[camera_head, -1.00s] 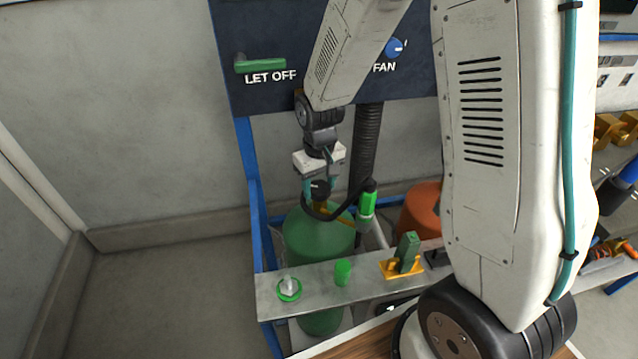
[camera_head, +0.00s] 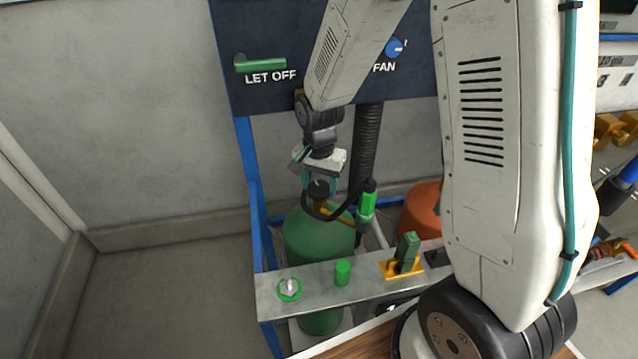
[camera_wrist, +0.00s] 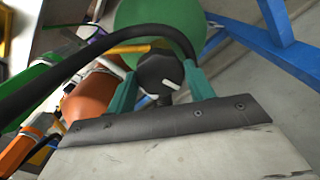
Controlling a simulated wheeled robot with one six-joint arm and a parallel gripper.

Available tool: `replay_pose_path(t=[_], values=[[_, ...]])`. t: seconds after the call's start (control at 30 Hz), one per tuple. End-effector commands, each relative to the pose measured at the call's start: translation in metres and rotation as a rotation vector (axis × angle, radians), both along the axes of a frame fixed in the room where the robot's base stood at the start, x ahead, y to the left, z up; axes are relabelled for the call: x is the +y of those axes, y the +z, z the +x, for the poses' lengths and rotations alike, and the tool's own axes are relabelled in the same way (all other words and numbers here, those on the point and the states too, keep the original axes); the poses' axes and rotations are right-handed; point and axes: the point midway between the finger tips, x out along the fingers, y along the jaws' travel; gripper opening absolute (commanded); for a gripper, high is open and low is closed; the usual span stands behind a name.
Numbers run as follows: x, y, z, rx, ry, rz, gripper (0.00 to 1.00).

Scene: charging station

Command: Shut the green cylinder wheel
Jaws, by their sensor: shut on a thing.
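The green cylinder (camera_head: 318,240) stands behind the metal shelf, inside the blue frame. Its black wheel (camera_wrist: 161,73), with a white mark on top, sits at the cylinder's top. My gripper (camera_head: 319,186) reaches down onto the wheel from above. In the wrist view, my gripper's two teal fingers (camera_wrist: 160,88) are on either side of the wheel and shut on it. In the head view the fingers partly hide the wheel. The cylinder's green body (camera_wrist: 150,25) also shows beyond the wheel in the wrist view.
A black hose with a green fitting (camera_head: 367,203) runs close to the right of my gripper. An orange cylinder (camera_head: 421,208) stands further right. The metal shelf (camera_head: 318,291) in front carries green parts and an orange holder (camera_head: 401,268). A panel with a green LET OFF handle (camera_head: 260,64) is above.

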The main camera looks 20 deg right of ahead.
Motion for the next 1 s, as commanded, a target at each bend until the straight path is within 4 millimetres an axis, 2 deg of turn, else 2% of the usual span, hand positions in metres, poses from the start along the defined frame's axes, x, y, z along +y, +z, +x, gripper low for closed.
replay_pose_path(t=[0.4, 0.97, 1.0], values=[[0.0001, 0.0008, 0.0011, -0.003, -0.193, 0.0, 0.3], [0.0002, 0.0008, 0.0012, -0.004, -0.225, 0.001, 0.3], [0.0002, 0.0008, 0.0012, -0.004, -0.225, 0.001, 0.58]])
